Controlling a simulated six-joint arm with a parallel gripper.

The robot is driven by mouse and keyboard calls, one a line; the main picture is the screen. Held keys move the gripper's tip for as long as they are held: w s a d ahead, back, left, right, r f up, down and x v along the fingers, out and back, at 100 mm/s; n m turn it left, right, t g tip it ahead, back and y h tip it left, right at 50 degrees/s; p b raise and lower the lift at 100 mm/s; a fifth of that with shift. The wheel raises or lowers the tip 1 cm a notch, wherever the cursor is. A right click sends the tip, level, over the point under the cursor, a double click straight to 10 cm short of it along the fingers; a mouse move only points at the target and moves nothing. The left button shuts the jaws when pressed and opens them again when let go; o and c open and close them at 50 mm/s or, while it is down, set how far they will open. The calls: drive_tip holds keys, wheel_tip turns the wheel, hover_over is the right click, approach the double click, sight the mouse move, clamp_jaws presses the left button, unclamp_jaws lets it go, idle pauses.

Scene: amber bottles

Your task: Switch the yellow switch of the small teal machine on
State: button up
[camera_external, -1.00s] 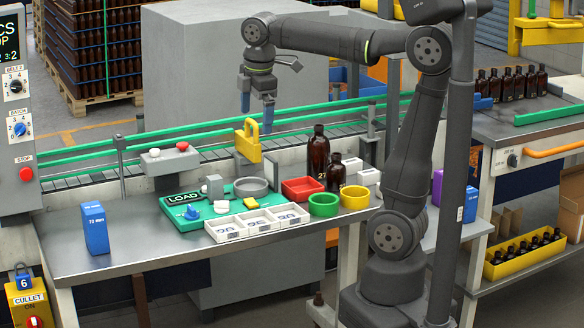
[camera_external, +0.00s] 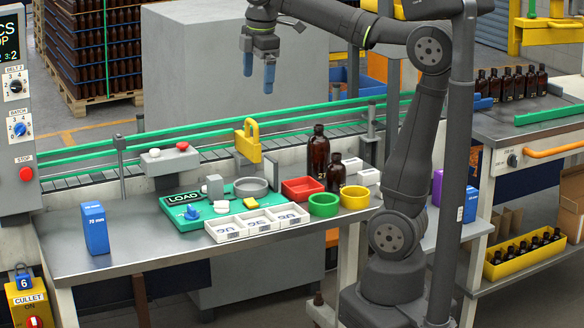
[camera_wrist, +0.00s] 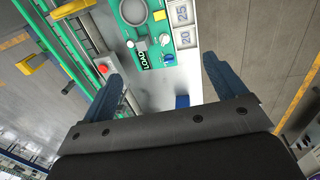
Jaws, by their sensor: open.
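The small teal machine (camera_external: 171,211) lies on the metal bench, with a black LOAD plate (camera_external: 184,198), a blue knob (camera_external: 193,213), a round grey dish and white parts on it. A small yellow piece (camera_external: 249,203), seemingly the yellow switch, sits at its right front; it also shows in the wrist view (camera_wrist: 159,15). Whether it is on or off is too small to tell. My gripper (camera_external: 259,72) is open and empty, high above the bench and conveyor. In the wrist view, its blue fingers (camera_wrist: 165,75) are spread, with the machine (camera_wrist: 171,48) beyond them.
A white numbered tray (camera_external: 258,222) lies in front of the machine. A yellow hooked part (camera_external: 248,141) rises behind. A blue box (camera_external: 95,228) stands left.

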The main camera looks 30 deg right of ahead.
drive_tip(key=shift+w+f+m, duration=0.2)
drive_tip(key=shift+f+m, duration=0.25)
drive_tip(key=shift+m, duration=0.05)
drive_tip(key=c, duration=0.7)
drive_tip(key=f+m, duration=0.1)
drive_tip(key=m, duration=0.1)
drive_tip(key=w+f+m, duration=0.1)
drive_tip(key=f, duration=0.1)
drive_tip(key=f+m, duration=0.2)
drive_tip(key=shift+w+a+f+m, duration=0.2)
drive_tip(key=shift+w+a+m, duration=0.1)
drive_tip(key=shift+w, duration=0.1)
clamp_jaws()
wheel_tip(320, 180, down, 10)
drive_tip(key=w+m, duration=0.1)
drive_tip(key=m, duration=1)
drive_tip(key=shift+w+d+f, duration=0.2)
drive_tip(key=shift+w+d, duration=0.05)
drive_tip(key=shift+w, duration=0.1)
